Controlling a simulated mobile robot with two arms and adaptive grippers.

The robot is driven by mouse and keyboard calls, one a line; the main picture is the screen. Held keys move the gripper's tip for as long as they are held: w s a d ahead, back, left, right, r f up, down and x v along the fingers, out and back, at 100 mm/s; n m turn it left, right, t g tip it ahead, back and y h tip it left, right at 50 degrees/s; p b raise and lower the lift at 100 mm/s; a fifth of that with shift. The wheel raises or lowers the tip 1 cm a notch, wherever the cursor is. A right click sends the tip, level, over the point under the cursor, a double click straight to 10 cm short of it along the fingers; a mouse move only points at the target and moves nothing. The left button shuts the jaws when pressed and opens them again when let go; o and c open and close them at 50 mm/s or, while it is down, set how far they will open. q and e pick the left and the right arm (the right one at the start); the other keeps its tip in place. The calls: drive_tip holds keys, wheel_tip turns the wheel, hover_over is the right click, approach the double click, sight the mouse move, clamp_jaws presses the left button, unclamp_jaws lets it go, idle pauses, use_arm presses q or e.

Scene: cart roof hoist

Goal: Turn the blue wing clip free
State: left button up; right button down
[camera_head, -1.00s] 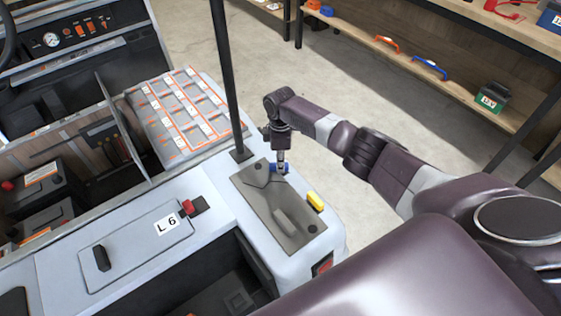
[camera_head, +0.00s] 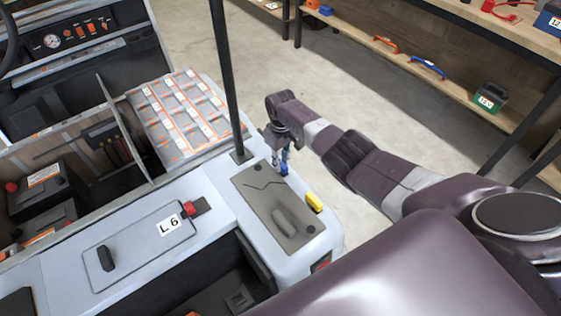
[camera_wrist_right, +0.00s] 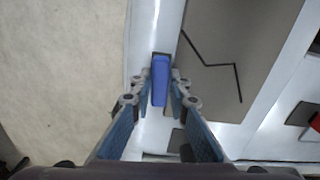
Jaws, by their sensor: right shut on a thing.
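The blue wing clip (camera_head: 284,167) is at the far right edge of a grey-brown plate (camera_head: 252,190) on the cart's pale roof. In the right wrist view the clip (camera_wrist_right: 160,82) lies lengthwise between the fingertips, beside the plate's edge. My right gripper (camera_head: 283,160) reaches down from above and is shut on the clip; its fingers (camera_wrist_right: 160,88) touch both sides. A yellow clip (camera_head: 314,202) sits at the plate's near right edge. The plate carries a grey handle (camera_head: 285,222) and a dark bent line. My left gripper is out of view.
A black post (camera_head: 227,85) rises just left of the plate. A tray of labelled cells (camera_head: 180,112) lies behind it. A lid marked L 6 (camera_head: 130,255) with a red knob is at left. Open floor lies right, before the shelves (camera_head: 460,90).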

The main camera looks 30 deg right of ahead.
drive_tip(key=shift+m, duration=0.5)
drive_tip(key=shift+d, duration=0.1)
drive_tip(key=c, duration=1.8)
unclamp_jaws()
drive_tip(key=shift+c, duration=0.2)
wheel_tip(320, 180, up, 12)
